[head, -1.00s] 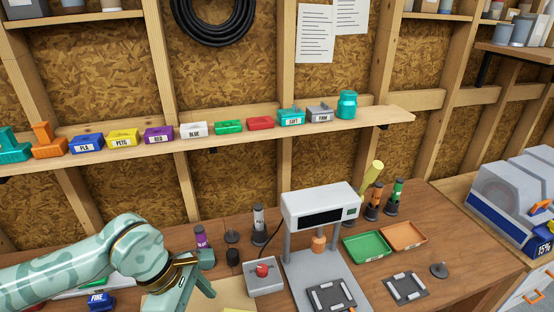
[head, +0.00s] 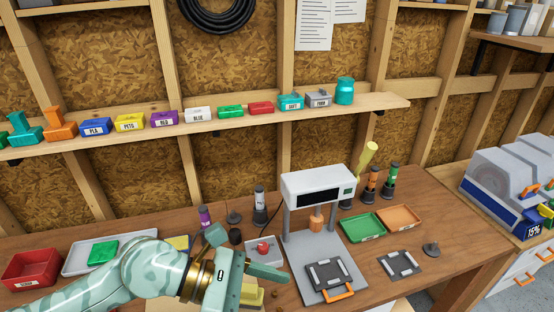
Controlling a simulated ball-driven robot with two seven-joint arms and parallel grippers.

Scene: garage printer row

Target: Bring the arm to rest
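My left arm comes in from the lower left, pale green with darker patches. My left gripper (head: 250,254) is over the front left part of the wooden workbench (head: 455,245). Its two fingers stand apart, and I see nothing held between them. The arm hides part of the bench. My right gripper is not in view.
A white press-like machine (head: 318,186) stands mid-bench, with green (head: 363,228) and orange (head: 399,217) trays to its right. A red bin (head: 30,269) and a green block (head: 102,253) lie left. Labelled boxes line the shelf (head: 370,107). The bench's right front is mostly clear.

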